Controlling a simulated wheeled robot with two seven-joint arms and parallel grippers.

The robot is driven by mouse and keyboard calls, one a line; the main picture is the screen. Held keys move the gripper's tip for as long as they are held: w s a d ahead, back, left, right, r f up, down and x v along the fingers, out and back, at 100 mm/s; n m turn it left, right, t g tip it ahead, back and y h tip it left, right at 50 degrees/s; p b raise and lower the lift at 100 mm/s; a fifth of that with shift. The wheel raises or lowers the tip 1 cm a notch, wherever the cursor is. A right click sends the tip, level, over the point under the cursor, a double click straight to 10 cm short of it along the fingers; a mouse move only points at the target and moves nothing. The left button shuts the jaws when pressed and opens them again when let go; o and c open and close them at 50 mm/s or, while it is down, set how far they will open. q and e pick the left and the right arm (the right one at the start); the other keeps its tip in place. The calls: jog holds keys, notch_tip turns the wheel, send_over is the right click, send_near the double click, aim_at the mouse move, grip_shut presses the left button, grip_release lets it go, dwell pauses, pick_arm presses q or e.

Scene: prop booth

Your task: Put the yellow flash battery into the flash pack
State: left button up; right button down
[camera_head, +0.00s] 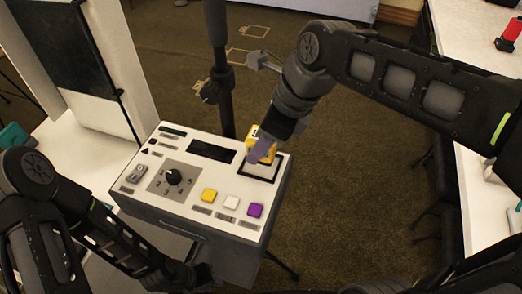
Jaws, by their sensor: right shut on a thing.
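The flash pack (190,214) is a grey box with a white control panel on top, in the middle of the head view. A dark-edged bay (262,170) lies at the panel's upper right. The yellow flash battery (256,131) is at the back of this bay, partly covered by my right gripper (262,152), which is shut on it. I cannot tell how far the battery sits in the bay or above it. My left gripper (207,276) is low at the pack's front side; its fingers are too dark to read.
The panel carries a black dial (174,176), a toggle, and a yellow, a white and a purple button (255,210). A dark stand pole (218,60) rises behind the pack. A white table (480,190) is at right, with a red item (508,35). Carpet lies between.

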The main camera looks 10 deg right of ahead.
jog(key=shift+f, duration=1.55)
jog(key=shift+f, duration=0.15)
jog(key=c, duration=0.8)
grip_release()
jog(key=shift+o, duration=0.2)
jog(key=shift+r, duration=0.35)
jog(key=v, duration=1.1)
jog(key=shift+s+r, duration=0.2)
jog(key=shift+r, duration=0.1)
jog(key=shift+d, duration=0.1)
